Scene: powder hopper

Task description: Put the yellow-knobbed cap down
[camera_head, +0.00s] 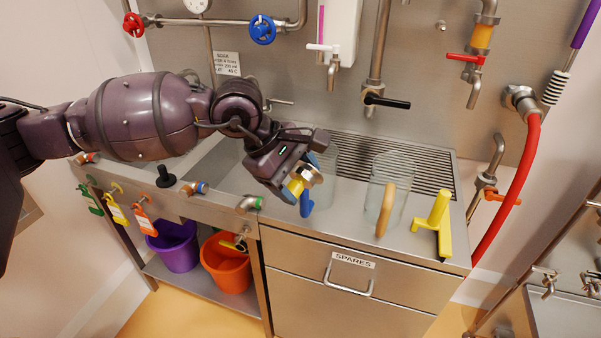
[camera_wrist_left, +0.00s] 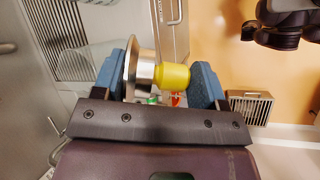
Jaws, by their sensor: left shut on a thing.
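My left gripper (camera_head: 301,181) is shut on the yellow-knobbed cap (camera_head: 310,175), holding it above the steel counter. In the left wrist view the cap's yellow knob (camera_wrist_left: 172,77) points right and its round metal disc (camera_wrist_left: 139,75) faces left, so the cap is on its side. The blue-grey fingers (camera_wrist_left: 160,82) press on it from both ends. In the head view the gripper partly hides the cap.
A clear glass jug (camera_head: 327,160) with a blue handle stands just behind the gripper. A black knob (camera_head: 166,177) rises from the counter at left.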

